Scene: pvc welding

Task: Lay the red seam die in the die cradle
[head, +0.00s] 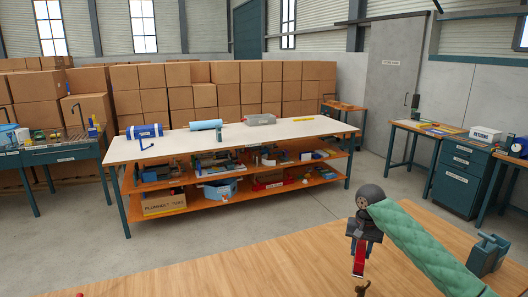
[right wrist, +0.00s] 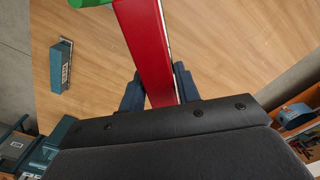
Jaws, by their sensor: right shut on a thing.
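My right gripper (head: 361,240) is in the head view at the lower right, above the wooden table. It is shut on the red seam die (head: 359,262), which hangs down from the jaws. In the right wrist view, the die (right wrist: 146,45) is a long red bar between the two dark fingers (right wrist: 152,92), with a pale metal strip along its right edge. A green part (right wrist: 90,2) shows at its far end, cut by the frame edge. I cannot pick out the die cradle for certain. My left gripper is not in view.
The wooden table (head: 220,275) is mostly bare. A blue-grey labelled block (right wrist: 61,65) lies on it in the wrist view. A teal fixture (head: 488,254) stands at its right side. A small olive hook (head: 362,288) shows near the front edge. A white-topped workbench (head: 240,135) stands beyond.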

